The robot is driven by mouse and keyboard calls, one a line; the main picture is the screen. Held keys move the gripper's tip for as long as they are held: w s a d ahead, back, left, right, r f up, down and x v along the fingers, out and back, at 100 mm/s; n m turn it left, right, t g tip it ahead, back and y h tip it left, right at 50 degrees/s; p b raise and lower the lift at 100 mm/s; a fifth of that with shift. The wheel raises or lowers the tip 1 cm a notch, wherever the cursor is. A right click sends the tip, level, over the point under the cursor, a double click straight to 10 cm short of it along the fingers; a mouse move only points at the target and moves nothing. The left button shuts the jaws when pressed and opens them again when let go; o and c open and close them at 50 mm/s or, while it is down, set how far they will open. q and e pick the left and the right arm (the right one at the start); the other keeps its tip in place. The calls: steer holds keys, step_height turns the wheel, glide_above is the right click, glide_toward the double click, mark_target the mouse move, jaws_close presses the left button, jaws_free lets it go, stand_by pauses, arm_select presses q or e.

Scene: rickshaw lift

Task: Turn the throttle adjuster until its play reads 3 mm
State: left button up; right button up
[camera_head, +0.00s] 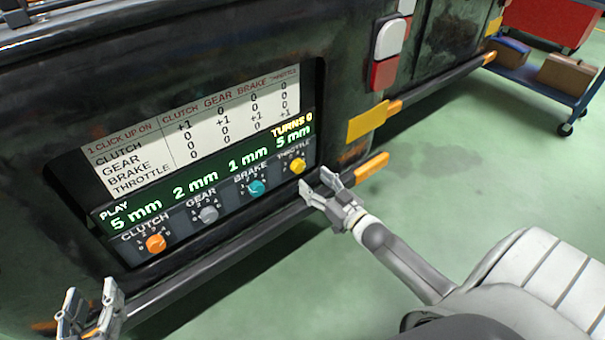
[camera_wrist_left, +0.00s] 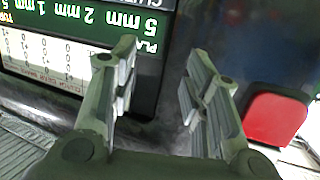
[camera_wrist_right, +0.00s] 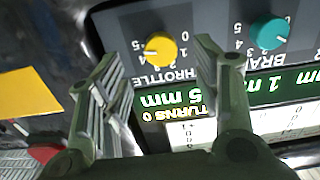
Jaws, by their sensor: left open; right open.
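The throttle adjuster is a yellow knob (camera_head: 298,166) at the right end of the panel's knob row. It also shows upside down in the right wrist view (camera_wrist_right: 162,50), with a pale pointer mark. The green display (camera_head: 205,180) reads PLAY 5 mm, 2 mm, 1 mm and 5 mm, the last above THROTTLE, with TURNS 0. My right gripper (camera_head: 318,186) is open and empty, just right of and below the yellow knob, apart from it. My left gripper (camera_head: 88,300) is open and empty, low at the left below the panel.
The orange clutch knob (camera_head: 156,243), grey gear knob (camera_head: 209,214) and teal brake knob (camera_head: 257,187) share the row. A white table of +1 and 0 values (camera_head: 190,125) sits above. A bar runs below the panel. A blue cart (camera_head: 540,85) stands far right; green floor between is clear.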

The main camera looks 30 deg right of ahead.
mark_target(300, 169)
steer(key=w+b, duration=0.1)
steer(key=w, duration=0.4)
steer(key=shift+w+a, duration=0.2)
arm_select(q)
step_height(300, 169, up, 8)
steer(key=d+t+h, duration=0.1)
steer(key=t, duration=0.4)
steer(key=shift+w+d+h+b, duration=0.2)
steer(key=shift+w+h+b, duration=0.1)
arm_select(e)
steer(key=shift+w, duration=0.35)
steer(key=shift+c, duration=0.2)
steer(key=c, duration=1)
